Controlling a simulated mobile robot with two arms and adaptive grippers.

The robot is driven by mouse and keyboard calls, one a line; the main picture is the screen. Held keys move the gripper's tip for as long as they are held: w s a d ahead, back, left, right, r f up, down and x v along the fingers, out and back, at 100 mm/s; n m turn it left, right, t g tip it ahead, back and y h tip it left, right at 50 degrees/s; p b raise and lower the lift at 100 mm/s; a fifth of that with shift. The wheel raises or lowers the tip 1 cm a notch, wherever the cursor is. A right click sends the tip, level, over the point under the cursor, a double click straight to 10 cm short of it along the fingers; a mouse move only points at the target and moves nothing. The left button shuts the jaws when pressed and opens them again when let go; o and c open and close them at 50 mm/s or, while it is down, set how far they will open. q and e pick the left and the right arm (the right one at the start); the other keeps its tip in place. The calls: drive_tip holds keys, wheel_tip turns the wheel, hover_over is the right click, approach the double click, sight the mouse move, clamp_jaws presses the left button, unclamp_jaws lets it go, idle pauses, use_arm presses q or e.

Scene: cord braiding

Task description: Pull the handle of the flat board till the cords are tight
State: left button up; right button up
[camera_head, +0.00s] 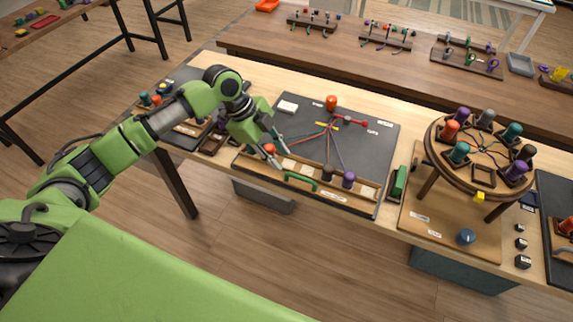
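The flat board (375,145) is a dark panel on the long table, with a wooden rail along its front edge. The green handle (300,181) is on the front side of this rail. Coloured cords (335,142) fan out from near a red clamp (352,120) towards bobbins: an orange-red one (270,149), a dark brown one (327,173) and a purple one (348,180). Another orange bobbin (331,102) stands at the back. My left gripper (281,159) is open by the orange-red bobbin, above and left of the handle. Whether it touches the bobbin is unclear. My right gripper is out of view.
A round wooden braiding stand (434,163) with several bobbins stands to the right on a wooden base. A green block (399,182) lies between it and the board. Another dark board (185,80) is partly behind my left arm. A second table (290,55) runs behind.

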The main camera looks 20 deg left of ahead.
use_arm(q)
drive_tip(key=shift+v, duration=1.3)
